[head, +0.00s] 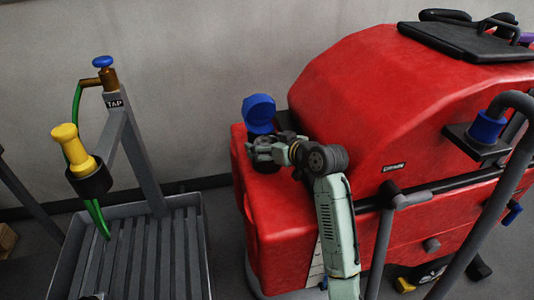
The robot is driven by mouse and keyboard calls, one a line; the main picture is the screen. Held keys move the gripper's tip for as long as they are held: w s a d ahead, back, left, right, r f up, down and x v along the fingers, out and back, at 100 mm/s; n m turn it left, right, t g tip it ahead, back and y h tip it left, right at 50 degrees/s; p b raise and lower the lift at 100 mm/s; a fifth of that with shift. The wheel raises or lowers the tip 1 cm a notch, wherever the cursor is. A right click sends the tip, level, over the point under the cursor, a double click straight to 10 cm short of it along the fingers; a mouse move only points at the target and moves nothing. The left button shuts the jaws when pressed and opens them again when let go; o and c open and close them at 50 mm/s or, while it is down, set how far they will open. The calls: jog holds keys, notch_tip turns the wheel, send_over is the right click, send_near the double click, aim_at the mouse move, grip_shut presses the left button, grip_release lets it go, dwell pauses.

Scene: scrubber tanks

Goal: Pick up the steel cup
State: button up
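I cannot make out a steel cup in the head view. My gripper (262,152) is over the left end of the red scrubber machine (390,100), just below a raised blue lid (258,113). The gripper and wrist cover part of the machine's top there, so anything small beneath them is hidden. The fingers are small and dark, and I cannot tell whether they are open or shut or hold anything.
A grey slatted rack (140,260) with a tap (105,72), green hose and yellow nozzle (72,147) stands at left. A blue cup-like piece (487,127) sits in a black holder at right. Dark handle bars rise at right. Floor shows between rack and machine.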

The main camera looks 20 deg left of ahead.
jog(key=c, duration=1.1)
jog(key=shift+r, duration=0.1)
